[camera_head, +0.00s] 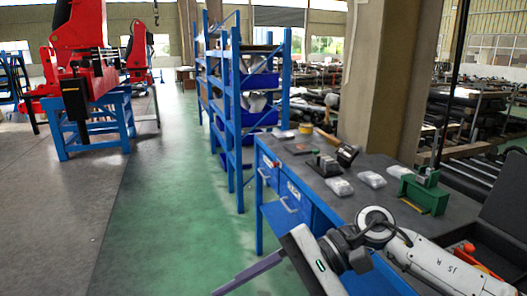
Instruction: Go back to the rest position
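My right arm (445,262) comes in from the lower right and reaches in front of the blue-framed workbench. Its gripper (252,272) is at the bottom middle of the head view, over the green floor, left of the bench. One long grey finger points to the lower left. I cannot make out a second finger, so whether it is open or shut does not show. No object shows at the visible finger. My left arm and gripper are not in view.
The workbench (385,210) carries a green block-like device (424,192), a dark clamp-like tool (325,164), clear packets (340,186) and a yellow roll (305,128). Blue shelving (236,120) stands behind it. A red machine (80,75) is at left. The green floor (160,200) is clear.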

